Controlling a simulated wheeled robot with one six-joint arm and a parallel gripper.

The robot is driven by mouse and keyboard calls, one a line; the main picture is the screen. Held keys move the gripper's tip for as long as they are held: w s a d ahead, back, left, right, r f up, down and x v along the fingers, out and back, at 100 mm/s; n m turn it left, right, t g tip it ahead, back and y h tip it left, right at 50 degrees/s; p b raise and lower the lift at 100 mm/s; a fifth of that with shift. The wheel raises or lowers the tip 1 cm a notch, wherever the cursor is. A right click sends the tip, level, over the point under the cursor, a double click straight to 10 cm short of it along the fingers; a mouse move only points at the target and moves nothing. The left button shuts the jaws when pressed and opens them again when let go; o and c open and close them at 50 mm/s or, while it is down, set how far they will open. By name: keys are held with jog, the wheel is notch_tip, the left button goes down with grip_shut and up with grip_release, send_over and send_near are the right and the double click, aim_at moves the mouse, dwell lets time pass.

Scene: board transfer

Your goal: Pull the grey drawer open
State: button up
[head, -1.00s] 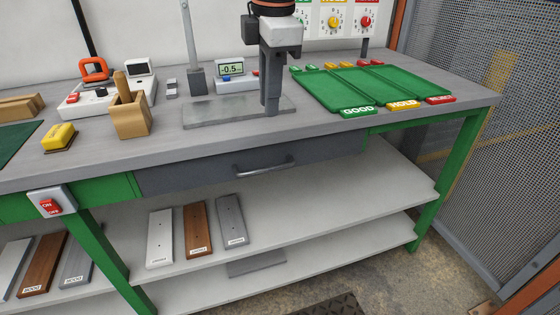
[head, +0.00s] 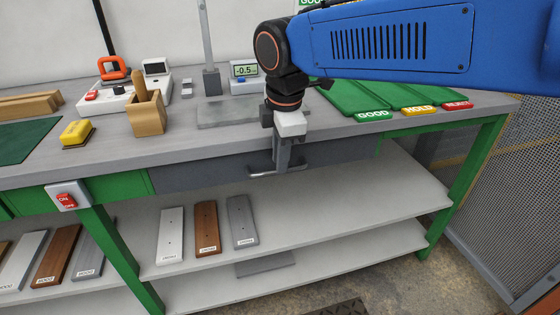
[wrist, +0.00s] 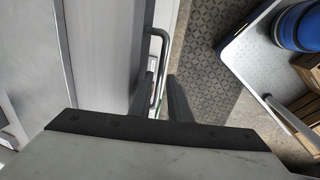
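The grey drawer (head: 205,176) is set under the bench top and looks closed, its front flush with the green frame. In the wrist view the handle (wrist: 164,48) runs between the two fingers of my gripper (wrist: 161,88). The fingers are apart, one on the drawer side of the bar and one on the outer side. A gap shows by the outer finger; contact with the bar cannot be told.
The bench top (head: 220,140) holds a wooden block holder (head: 147,115), a yellow item (head: 76,132) and green trays (head: 350,100). The shelf below (head: 340,205) carries several boards, including a brown one (head: 206,228). A red switch box (head: 67,198) sits left of the drawer.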

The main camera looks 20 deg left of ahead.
jog(key=shift+w+a+f, duration=0.1)
jog(key=shift+f, duration=0.7)
grip_shut()
